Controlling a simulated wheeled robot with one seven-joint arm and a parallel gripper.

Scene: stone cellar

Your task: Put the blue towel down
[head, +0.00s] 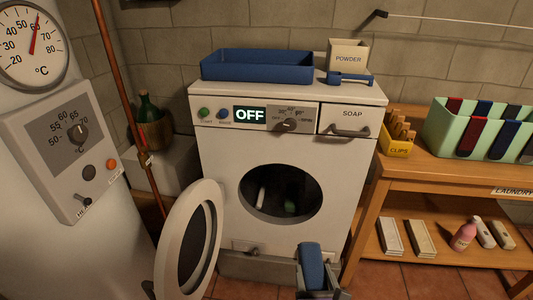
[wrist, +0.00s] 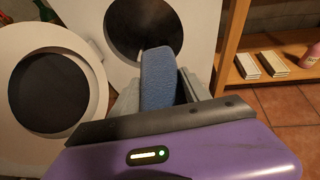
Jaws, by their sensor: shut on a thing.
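The blue towel (head: 311,264) is a folded, upright strip held in my gripper (head: 322,282), low in front of the washing machine (head: 225,165). In the wrist view, the blue towel (wrist: 161,78) stands between the fingers of my gripper (wrist: 165,95), which are shut on it. Behind it are the machine's front and its dark round opening (wrist: 140,25). The lower end of the towel is hidden by the gripper body.
The machine's round door (head: 190,240) hangs open at the left. A blue tray (head: 257,66) and a powder box (head: 347,56) stand on top. A wooden shelf (head: 470,173) with a green divided bin (head: 440,130) is at the right. Tiled floor is clear below right.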

